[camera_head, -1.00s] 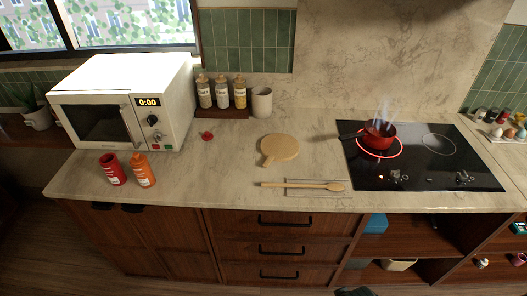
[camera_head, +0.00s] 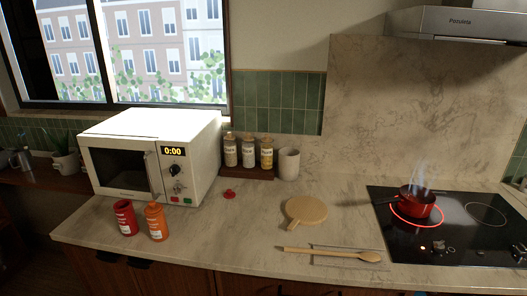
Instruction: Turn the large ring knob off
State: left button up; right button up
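The black glass cooktop (camera_head: 440,243) lies at the right of the counter. Its large ring glows red around the base of a red pot (camera_head: 417,203), which stands on it and steams. A small orange light shows near the cooktop's front edge. The small knobs (camera_head: 440,246) sit along that front edge; they are too small to tell which one belongs to the large ring or how each is turned. A second, unlit ring outline (camera_head: 486,214) is to the right of the pot. Neither gripper is in view.
A white microwave (camera_head: 207,165) stands at the left, with red and orange bottles (camera_head: 156,222) before it. A round wooden board (camera_head: 306,211) and wooden spoon (camera_head: 330,253) lie left of the cooktop. A range hood (camera_head: 455,24) hangs above.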

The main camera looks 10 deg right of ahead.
aim_at(438, 247)
jog(key=z, duration=1.6)
